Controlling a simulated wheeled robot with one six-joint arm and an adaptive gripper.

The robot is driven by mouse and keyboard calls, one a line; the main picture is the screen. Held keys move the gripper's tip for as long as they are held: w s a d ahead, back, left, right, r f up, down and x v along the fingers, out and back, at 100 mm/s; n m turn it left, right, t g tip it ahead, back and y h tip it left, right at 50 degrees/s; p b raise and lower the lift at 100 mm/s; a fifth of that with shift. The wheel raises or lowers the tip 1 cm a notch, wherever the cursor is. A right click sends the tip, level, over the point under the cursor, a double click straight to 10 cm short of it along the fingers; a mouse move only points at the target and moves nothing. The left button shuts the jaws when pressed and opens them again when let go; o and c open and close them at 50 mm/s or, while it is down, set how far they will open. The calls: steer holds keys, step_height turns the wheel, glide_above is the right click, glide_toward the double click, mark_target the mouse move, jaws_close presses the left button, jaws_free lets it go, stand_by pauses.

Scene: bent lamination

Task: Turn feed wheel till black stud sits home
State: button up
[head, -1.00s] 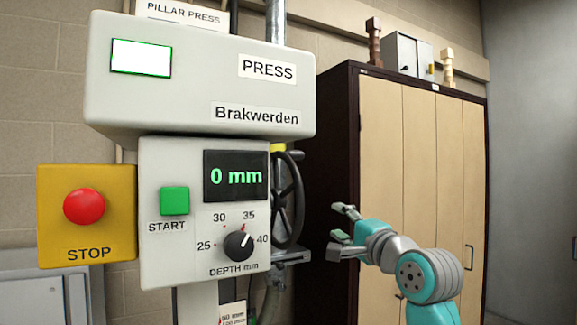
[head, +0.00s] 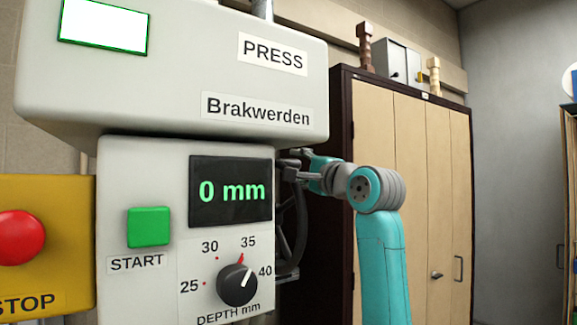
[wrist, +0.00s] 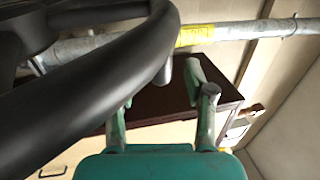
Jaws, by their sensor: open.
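The black feed wheel (head: 290,240) is mostly hidden behind the press housing in the head view; part of its rim shows at the housing's right edge. In the wrist view its thick rim (wrist: 85,95) crosses close to the camera from lower left to upper middle. My gripper (head: 288,165) is beside the wheel's upper part. I cannot make out a black stud.
The press control box (head: 120,230) with a 0 mm display (head: 230,191), START button (head: 149,227) and depth knob (head: 237,285) stands in front of the wheel. The STOP button (head: 20,237) is at left. A tall cabinet (head: 400,150) stands behind my arm.

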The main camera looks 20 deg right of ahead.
mark_target(292, 165)
steer(key=shift+x, duration=2)
jaws_close()
